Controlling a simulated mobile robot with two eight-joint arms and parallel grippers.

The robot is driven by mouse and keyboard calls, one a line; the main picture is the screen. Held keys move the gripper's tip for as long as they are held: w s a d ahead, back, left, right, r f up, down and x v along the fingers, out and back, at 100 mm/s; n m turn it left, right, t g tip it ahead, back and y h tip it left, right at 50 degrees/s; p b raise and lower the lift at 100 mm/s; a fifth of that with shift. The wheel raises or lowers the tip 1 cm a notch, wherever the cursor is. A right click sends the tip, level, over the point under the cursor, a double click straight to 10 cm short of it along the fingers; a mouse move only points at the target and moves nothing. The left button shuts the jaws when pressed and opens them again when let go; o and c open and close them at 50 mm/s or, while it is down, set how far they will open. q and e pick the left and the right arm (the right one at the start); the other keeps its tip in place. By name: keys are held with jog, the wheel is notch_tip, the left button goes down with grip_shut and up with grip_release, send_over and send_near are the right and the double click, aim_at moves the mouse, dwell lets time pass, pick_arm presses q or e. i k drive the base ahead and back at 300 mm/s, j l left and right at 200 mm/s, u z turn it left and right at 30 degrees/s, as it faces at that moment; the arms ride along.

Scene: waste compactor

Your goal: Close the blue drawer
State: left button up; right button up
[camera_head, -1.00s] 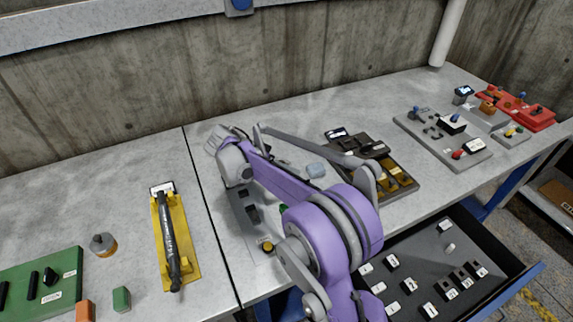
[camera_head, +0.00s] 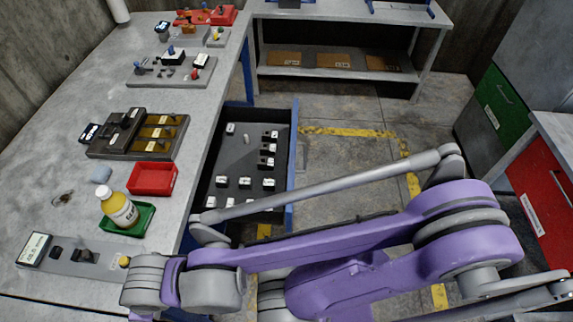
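The blue drawer (camera_head: 291,170) is pulled out from under the workbench on the left. Its blue front panel stands well away from the bench edge, with a gap of open drawer between them. Its dark inside holds several small black blocks with white labels. A purple and grey arm of mine crosses the lower part of the picture and hides the drawer's near end. I cannot tell whether the arm touches the drawer. Neither of my grippers can be made out.
Floor right of the drawer is open. A green cabinet (camera_head: 497,108) and red drawer (camera_head: 545,190) stand at right. A shelf table (camera_head: 345,18) is at the back.

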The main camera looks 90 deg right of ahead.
aim_at(230, 156)
jog(key=k+l+z, duration=0.35)
jog(key=k+l, duration=0.2)
jog(key=z, duration=2.35)
jog(key=l+u, duration=0.1)
